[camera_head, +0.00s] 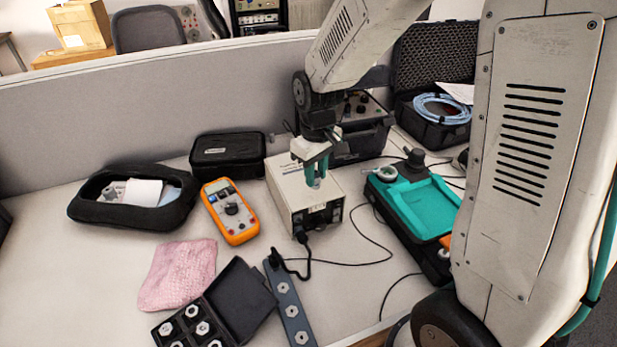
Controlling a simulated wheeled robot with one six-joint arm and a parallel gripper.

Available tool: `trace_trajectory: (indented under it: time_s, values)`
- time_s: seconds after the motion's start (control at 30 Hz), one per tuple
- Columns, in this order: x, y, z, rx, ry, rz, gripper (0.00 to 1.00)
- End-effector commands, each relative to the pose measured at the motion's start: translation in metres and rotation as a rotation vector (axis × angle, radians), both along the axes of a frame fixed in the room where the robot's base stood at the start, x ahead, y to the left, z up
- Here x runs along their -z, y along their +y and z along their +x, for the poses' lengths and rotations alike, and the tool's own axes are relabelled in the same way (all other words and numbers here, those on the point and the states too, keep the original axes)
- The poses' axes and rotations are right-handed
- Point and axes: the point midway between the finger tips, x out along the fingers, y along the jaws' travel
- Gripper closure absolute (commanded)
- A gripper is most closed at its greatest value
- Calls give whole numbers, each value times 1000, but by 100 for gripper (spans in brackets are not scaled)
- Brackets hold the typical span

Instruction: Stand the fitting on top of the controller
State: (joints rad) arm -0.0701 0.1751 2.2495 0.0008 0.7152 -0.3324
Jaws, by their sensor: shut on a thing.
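My gripper (315,170) has teal fingers and points down over the cream box-shaped controller (283,185). It is shut on a small pale metallic fitting (315,183), of which only a little shows between and below the fingertips. The fitting looks upright and is at or just above the controller's top; I cannot tell whether it touches. The controller stands on the table with a small display and sockets on its front face. My gripper and its fingers hide part of its top.
An open black case (238,300) holds several metal fittings, beside a grey strip (289,301) with more. An orange multimeter (231,210) stands left of the controller, a teal-and-black device (425,207) right. A black instrument (362,135) stands behind. Cables cross the table. A pink cloth (178,274) lies front left.

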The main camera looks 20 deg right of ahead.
Motion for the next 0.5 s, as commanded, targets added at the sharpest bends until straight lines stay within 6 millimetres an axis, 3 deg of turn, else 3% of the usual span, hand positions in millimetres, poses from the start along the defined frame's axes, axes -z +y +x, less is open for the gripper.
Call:
trace_trajectory:
  time_s: [0.3, 0.5]
  values:
    - [34, -2, 0, 4, 2, 0, 99]
    - [35, -1, 1, 3, -1, 0, 99]
